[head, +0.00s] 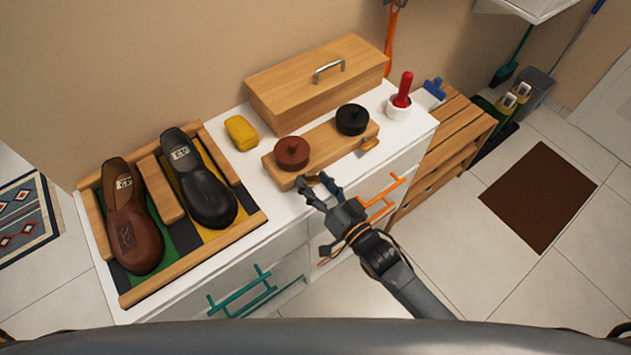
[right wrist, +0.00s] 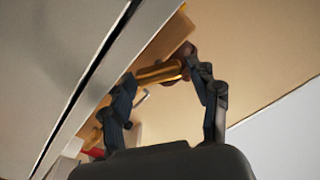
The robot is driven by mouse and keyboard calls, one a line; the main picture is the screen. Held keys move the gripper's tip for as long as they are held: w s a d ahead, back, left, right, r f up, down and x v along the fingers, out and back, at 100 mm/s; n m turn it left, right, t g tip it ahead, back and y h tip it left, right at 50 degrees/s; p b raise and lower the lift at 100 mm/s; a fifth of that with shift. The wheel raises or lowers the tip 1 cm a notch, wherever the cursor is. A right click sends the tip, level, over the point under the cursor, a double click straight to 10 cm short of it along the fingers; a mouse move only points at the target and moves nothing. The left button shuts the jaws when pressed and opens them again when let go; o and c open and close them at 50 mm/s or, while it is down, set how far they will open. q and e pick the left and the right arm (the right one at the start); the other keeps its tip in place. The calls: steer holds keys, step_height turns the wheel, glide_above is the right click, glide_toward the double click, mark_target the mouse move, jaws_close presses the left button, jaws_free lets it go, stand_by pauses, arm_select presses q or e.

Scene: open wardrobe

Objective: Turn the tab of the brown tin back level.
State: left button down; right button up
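The brown tin (head: 291,153) sits at the left end of a wooden block on the white cabinet top. Its tab is at the block's front edge, mostly hidden by my right gripper (head: 320,188) in the head view. In the right wrist view a brass-coloured tab (right wrist: 160,72) lies between the two fingers of my right gripper (right wrist: 162,75). The fingers stand apart, one near each end of the tab; I cannot tell whether they touch it. My left gripper is not in view.
A black tin (head: 352,119) with its own brass tab (head: 370,145) sits on the same wooden block (head: 322,148). A shoe tray (head: 195,276) is on the left. Orange handles (head: 382,200) stick out below.

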steer(key=c, duration=0.7)
steer(key=shift+n, duration=0.3)
steer(key=shift+s+n+p, duration=0.1)
steer(key=shift+n+p, duration=0.2)
steer(key=shift+n, duration=2.5)
steer(key=o, duration=1.2)
